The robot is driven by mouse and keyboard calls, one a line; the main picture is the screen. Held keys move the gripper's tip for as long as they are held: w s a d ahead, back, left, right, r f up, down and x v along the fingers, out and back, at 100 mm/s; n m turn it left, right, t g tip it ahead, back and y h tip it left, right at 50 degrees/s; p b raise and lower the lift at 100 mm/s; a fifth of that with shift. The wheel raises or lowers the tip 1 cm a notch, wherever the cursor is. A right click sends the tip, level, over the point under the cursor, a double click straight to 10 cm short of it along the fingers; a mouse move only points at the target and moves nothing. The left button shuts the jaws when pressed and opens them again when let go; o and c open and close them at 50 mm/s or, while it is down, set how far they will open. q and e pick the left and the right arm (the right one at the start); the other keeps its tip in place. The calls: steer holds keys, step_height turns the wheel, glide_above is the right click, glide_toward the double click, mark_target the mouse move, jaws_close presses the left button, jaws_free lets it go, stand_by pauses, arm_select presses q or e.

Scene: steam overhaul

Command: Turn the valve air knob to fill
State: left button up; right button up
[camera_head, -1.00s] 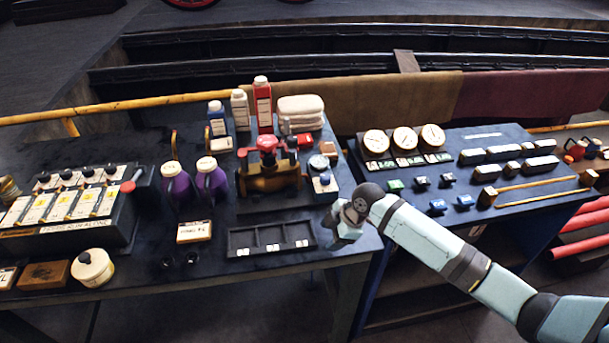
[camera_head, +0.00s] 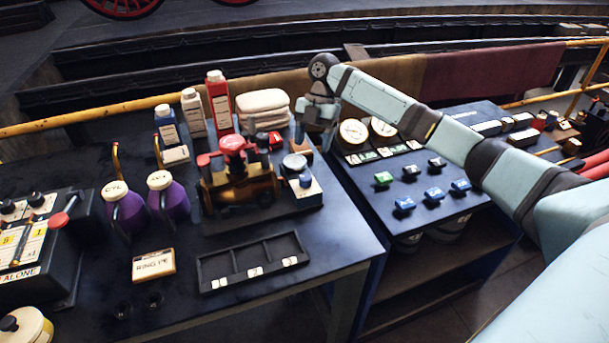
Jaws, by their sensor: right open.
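A brass valve (camera_head: 240,187) with a red handwheel (camera_head: 233,146) stands on a low dark base at the centre of the left table. Right of it is a small white-labelled box (camera_head: 305,188) with a dark blue knob (camera_head: 305,180) on top; a round gauge (camera_head: 294,162) sits just behind it. I cannot read which setting the knob points to. My right gripper (camera_head: 317,128) is open and empty. It hangs pointing down behind and right of the box and gauge, apart from the knob. My left gripper is not in view.
Red, white and blue bottles (camera_head: 219,103) and folded white towels (camera_head: 263,108) stand behind the valve. Purple jugs (camera_head: 167,196) are left of it. An empty compartment tray (camera_head: 252,262) lies in front. The right table (camera_head: 390,230) holds gauges and small coloured blocks.

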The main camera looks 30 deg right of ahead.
mark_target(306, 176)
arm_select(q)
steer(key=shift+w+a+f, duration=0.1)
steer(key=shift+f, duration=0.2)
arm_select(e)
steer(key=x, duration=0.9)
steer(key=shift+a+f, duration=0.1)
steer(key=shift+f, duration=0.25)
steer(key=c, duration=0.9)
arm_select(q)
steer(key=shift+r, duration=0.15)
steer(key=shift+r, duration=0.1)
